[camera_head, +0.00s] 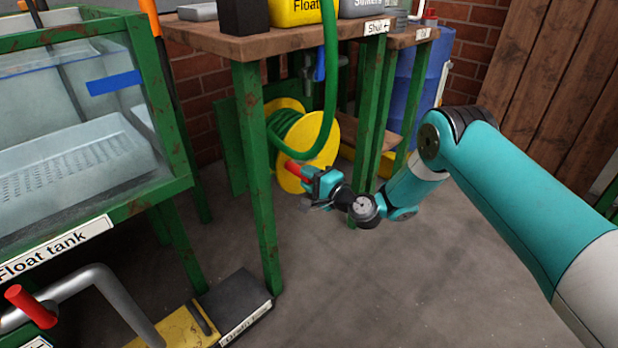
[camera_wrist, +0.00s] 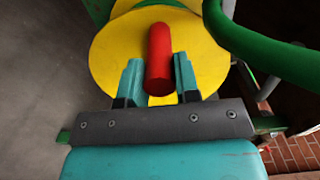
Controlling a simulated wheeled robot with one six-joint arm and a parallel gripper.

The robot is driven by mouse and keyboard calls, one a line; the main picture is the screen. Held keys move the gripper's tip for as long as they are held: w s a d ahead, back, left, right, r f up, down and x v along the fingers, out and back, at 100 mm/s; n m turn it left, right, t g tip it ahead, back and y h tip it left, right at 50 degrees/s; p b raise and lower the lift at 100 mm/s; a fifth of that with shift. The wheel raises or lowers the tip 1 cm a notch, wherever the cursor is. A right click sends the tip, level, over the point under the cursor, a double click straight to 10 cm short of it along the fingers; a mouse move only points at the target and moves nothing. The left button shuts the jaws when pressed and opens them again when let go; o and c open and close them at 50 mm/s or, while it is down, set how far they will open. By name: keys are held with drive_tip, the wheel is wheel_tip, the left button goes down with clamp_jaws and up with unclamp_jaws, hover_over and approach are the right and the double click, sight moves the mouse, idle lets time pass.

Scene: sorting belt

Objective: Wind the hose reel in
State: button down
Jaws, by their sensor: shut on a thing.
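A yellow hose reel (camera_head: 322,132) with green hose wound on it stands on the floor under the wooden workbench. Its yellow disc fills the upper middle of the wrist view (camera_wrist: 110,55). A red crank handle (camera_head: 293,169) sticks out from the disc toward me. My gripper (camera_head: 304,176) is at the reel, shut on the red handle, with a teal finger on each side of it in the wrist view (camera_wrist: 158,78). The green hose (camera_head: 331,70) hangs from the bench top down to the reel. The reel's back is hidden behind the disc and bench legs.
A green bench leg (camera_head: 256,175) stands just left of my gripper, and more green legs stand to the right. A glass-sided float tank (camera_head: 75,150) is at the left. A blue barrel (camera_head: 429,75) stands behind. Open floor (camera_head: 400,290) lies in front.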

drive_tip(key=shift+d+r+m, duration=0.2)
drive_tip(key=shift+r+m, duration=0.1)
drive_tip(key=shift+r, duration=0.05)
drive_tip(key=shift+w+d+r+p, duration=0.15)
drive_tip(key=shift+w+r+p, duration=0.05)
drive_tip(key=shift+r+p, duration=0.35)
drive_tip(key=c, duration=0.8)
unclamp_jaws()
drive_tip(key=shift+c, duration=0.2)
